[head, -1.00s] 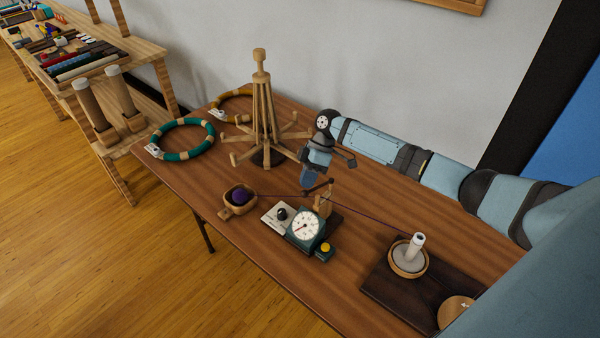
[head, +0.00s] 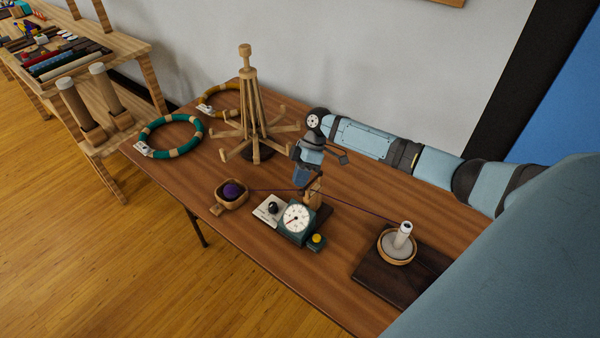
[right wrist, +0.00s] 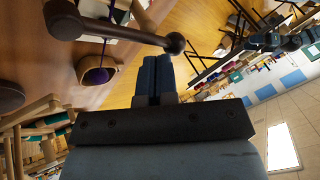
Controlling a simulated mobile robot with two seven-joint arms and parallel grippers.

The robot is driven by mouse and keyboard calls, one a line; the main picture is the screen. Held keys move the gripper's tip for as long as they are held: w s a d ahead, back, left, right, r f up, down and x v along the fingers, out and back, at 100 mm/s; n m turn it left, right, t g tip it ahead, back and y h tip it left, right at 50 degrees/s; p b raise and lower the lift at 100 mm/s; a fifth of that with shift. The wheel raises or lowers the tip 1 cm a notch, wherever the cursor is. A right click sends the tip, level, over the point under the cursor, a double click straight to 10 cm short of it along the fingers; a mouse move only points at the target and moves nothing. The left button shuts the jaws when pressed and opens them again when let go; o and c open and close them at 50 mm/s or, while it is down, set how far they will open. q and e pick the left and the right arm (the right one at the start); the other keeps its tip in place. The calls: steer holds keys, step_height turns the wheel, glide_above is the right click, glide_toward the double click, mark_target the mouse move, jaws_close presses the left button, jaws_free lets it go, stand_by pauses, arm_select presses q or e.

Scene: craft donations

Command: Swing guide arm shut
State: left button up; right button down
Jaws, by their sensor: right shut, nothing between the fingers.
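The yarn meter (head: 297,218), a dark green unit with a white round dial, stands mid-table. A wooden post rises behind its dial; the guide arm at the post's top is mostly hidden by my right gripper in the head view. In the right wrist view the guide arm (right wrist: 120,33) is a dark brown bar with a round knob at its end. My right gripper (right wrist: 155,75) is shut and empty, its fingertips close to the knob; I cannot tell whether they touch. In the head view this gripper (head: 300,186) is beside the post. My left gripper is not in view.
Purple yarn runs from a wooden bowl (head: 223,201) past the meter to a white spindle (head: 403,234) on a dark board (head: 372,275). The front table strip is clear.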

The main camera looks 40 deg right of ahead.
steer(key=shift+d, duration=0.15)
steer(key=b+v, duration=0.1)
steer(key=v, duration=1.3)
steer(key=shift+d+b, duration=0.4)
steer(key=shift+d, duration=0.05)
steer(key=c, duration=1.8)
jaws_free()
steer(key=shift+c, duration=0.2)
